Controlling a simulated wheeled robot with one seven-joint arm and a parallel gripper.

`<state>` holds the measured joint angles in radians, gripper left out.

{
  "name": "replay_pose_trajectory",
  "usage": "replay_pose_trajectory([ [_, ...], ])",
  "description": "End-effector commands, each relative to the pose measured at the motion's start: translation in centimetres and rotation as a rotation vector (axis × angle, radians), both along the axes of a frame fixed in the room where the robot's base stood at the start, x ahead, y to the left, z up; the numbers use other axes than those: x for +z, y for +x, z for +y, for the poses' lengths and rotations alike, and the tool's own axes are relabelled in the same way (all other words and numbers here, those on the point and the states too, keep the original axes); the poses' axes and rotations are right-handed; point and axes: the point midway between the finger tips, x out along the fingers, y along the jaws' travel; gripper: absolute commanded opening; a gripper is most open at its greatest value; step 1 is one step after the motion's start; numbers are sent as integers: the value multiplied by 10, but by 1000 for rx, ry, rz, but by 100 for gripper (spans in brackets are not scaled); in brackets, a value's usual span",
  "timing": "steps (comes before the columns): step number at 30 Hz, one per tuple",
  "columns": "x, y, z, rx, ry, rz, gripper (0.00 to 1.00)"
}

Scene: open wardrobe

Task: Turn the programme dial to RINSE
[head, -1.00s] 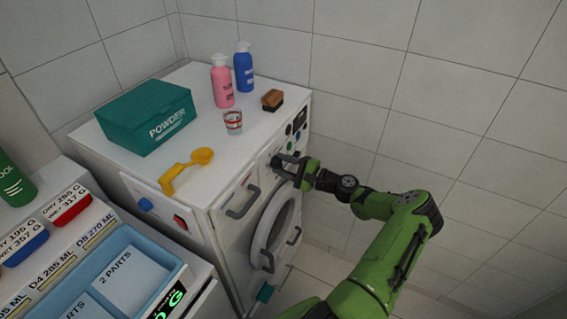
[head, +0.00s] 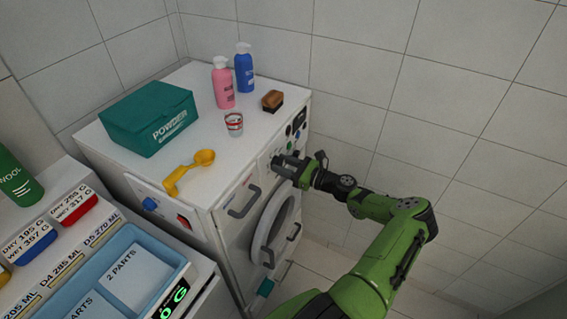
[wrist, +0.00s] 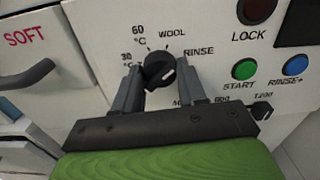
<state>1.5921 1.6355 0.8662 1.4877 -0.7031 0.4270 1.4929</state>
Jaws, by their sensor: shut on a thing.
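The programme dial (wrist: 160,71) is a round black knob on the white washing machine front. It sits between the two fingers of my gripper (wrist: 160,85), which are shut on its sides. A pale mark shows on the right part of its face; which label it points to is hard to tell. The printed labels run 30 °C, 60 °C, WOOL and RINSE (wrist: 199,51), with RINSE at the dial's upper right. In the head view my gripper (head: 284,163) is at the machine's control panel and covers the dial.
The START button (wrist: 245,69) and RINSE+ button (wrist: 295,66) are right of the dial. The SOFT drawer handle (wrist: 27,74) is at left. On the machine top stand a powder box (head: 150,118), a yellow scoop (head: 188,172), bottles, a cup and a brush.

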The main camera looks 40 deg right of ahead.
Motion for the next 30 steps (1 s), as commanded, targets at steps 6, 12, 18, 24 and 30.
replay_pose_trajectory([
  [6, -1, -1, 0, -1, 171, 65, 10],
  [12, -1, -1, 0, -1, 287, 107, 10],
  [18, -2, -1, 0, -1, 358, 133, 10],
  [24, -2, -1, 0, -1, 389, 145, 10],
  [30, -3, -1, 0, 0, 394, 147, 10],
])
